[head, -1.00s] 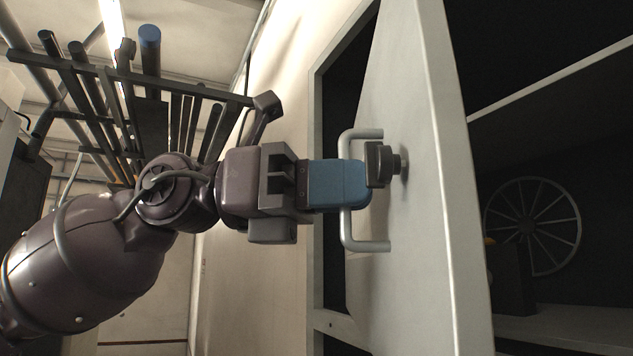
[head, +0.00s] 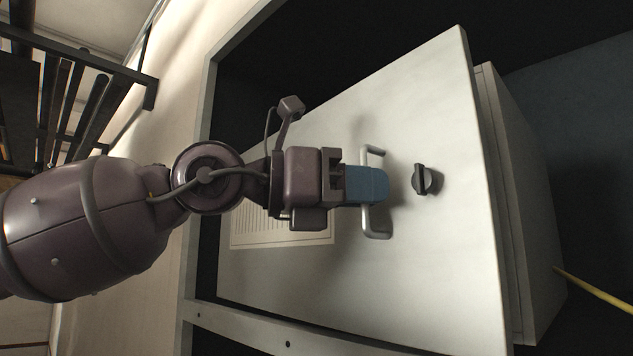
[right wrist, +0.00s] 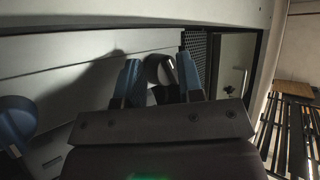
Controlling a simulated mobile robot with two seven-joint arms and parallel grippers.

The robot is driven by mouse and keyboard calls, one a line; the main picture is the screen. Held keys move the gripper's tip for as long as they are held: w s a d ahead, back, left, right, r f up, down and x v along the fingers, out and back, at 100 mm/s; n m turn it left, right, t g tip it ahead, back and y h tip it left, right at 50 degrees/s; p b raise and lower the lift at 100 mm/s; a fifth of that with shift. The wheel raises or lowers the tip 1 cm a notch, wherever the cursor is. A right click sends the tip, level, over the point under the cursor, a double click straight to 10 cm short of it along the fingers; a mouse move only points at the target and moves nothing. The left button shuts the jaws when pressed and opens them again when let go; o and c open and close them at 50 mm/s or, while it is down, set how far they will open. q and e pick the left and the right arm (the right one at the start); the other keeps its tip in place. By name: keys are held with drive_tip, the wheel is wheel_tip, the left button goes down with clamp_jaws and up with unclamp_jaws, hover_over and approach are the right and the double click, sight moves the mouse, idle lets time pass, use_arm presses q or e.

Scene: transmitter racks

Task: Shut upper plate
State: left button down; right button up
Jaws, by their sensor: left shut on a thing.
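The upper plate (head: 440,260) is a pale metal door panel with a bar handle (head: 376,225) and a dark round knob (head: 425,180). It stands ajar, at an angle to its frame, with dark openings above and below it. My left gripper (head: 372,188) has its blue fingers shut on the bar handle, just left of the knob. My right gripper (right wrist: 162,80) shows only in the right wrist view. Its two blue fingers are apart, with a grey rounded thing (right wrist: 158,68) seen between them; I cannot tell whether they touch it.
A pale frame (head: 240,318) borders the opening. A grey box-like unit (head: 510,200) stands behind the plate's free edge, and a yellow rod (head: 595,290) reaches in at the right. A dark rack (head: 80,80) is at the upper left. In the right wrist view, a dark mesh panel (right wrist: 196,55) is beyond the fingers.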

use_arm(q)
drive_tip(key=w+d, duration=0.3)
drive_tip(key=d, duration=0.2)
drive_tip(key=shift+w, duration=0.25)
use_arm(e)
drive_tip(key=shift+a+r, duration=0.1)
use_arm(q)
drive_tip(key=shift+r, duration=0.15)
drive_tip(key=c, duration=1.7)
unclamp_jaws()
use_arm(e)
drive_tip(key=shift+r, duration=0.1)
use_arm(q)
drive_tip(key=o, duration=0.4)
drive_tip(key=shift+w+d, duration=0.15)
drive_tip(key=shift+o, duration=0.2)
use_arm(e)
drive_tip(key=shift+s, duration=0.1)
use_arm(q)
drive_tip(key=shift+f, duration=0.2)
use_arm(e)
drive_tip(key=shift+f, duration=0.2)
drive_tip(key=shift+f, duration=0.1)
